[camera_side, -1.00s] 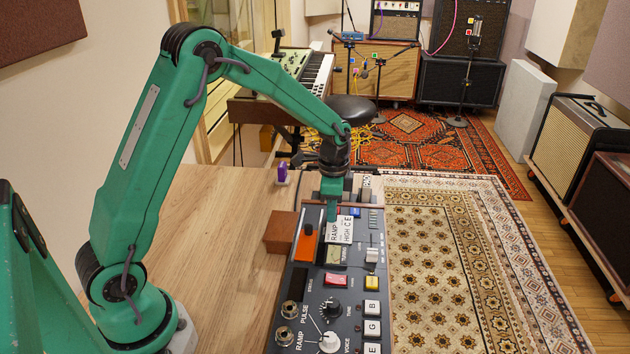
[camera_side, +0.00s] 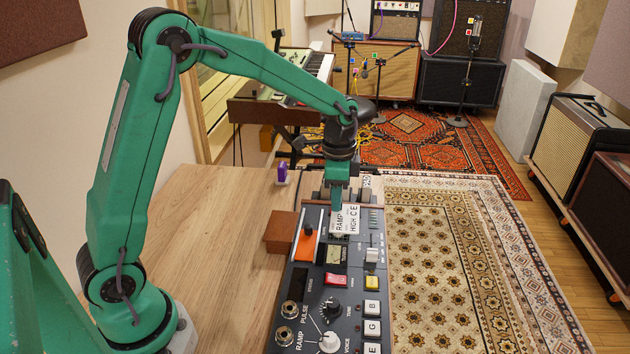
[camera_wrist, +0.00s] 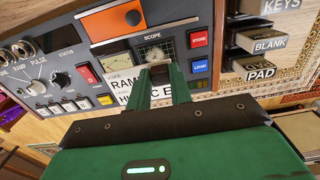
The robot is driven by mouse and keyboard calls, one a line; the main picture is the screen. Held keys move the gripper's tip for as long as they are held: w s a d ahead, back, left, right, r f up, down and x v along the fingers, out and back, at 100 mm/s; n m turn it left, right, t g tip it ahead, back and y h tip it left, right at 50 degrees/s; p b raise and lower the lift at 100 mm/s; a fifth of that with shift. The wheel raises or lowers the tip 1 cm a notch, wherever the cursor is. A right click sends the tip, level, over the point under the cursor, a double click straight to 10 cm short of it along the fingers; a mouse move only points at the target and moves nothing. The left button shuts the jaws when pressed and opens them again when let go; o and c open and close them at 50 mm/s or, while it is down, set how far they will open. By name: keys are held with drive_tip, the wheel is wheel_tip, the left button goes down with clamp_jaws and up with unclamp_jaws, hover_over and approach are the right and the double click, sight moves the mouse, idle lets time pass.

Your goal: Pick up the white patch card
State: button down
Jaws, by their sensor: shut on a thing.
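An orange slider (camera_side: 308,230), a red switch (camera_side: 335,280) and several knobs sit on the panel. A wooden block (camera_side: 281,231) is left of it, and a purple item (camera_side: 282,172) stands farther back. Labelled black holders (camera_wrist: 262,43) are at right in the wrist view. The left tabletop is mostly clear.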

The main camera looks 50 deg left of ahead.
drive_tip(key=s+d+r, duration=0.1)
drive_tip(key=d, duration=0.1)
drive_tip(key=s+d+r, duration=0.1)
drive_tip(key=d+r, duration=0.1)
drive_tip(key=d, duration=0.1)
drive_tip(key=s+d+r, duration=0.1)
drive_tip(key=d+r, duration=0.1)
drive_tip(key=shift+s+d, duration=0.15)
drive_tip(key=shift+s, duration=0.2)
